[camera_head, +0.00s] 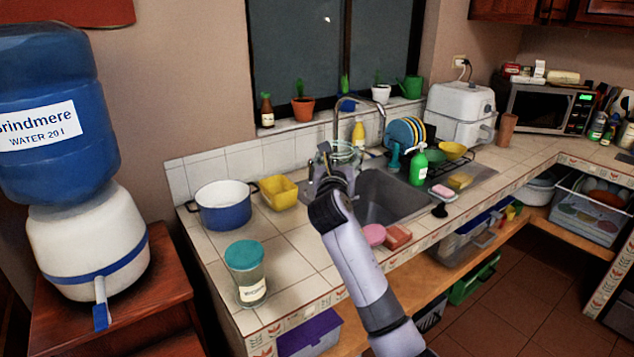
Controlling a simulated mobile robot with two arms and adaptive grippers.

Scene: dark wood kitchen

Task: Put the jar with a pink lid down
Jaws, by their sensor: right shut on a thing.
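My right gripper (333,158) is shut on a clear glass jar (345,152) with a greenish rim, over the back of the counter by the sink. The gripper hides part of the jar, and I see no pink lid on it. I cannot tell whether its base touches anything. A round pink thing (374,234) lies on the counter in front of the sink, partly beside my forearm; I cannot tell whether it is a lid. My left gripper is not in view.
A teal-lidded jar (249,284) stands at the counter's front left. A blue pot (224,208) and a yellow tub (279,193) stand behind it. The sink (390,207), faucet (382,110) and green soap bottle (418,167) are to the right.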

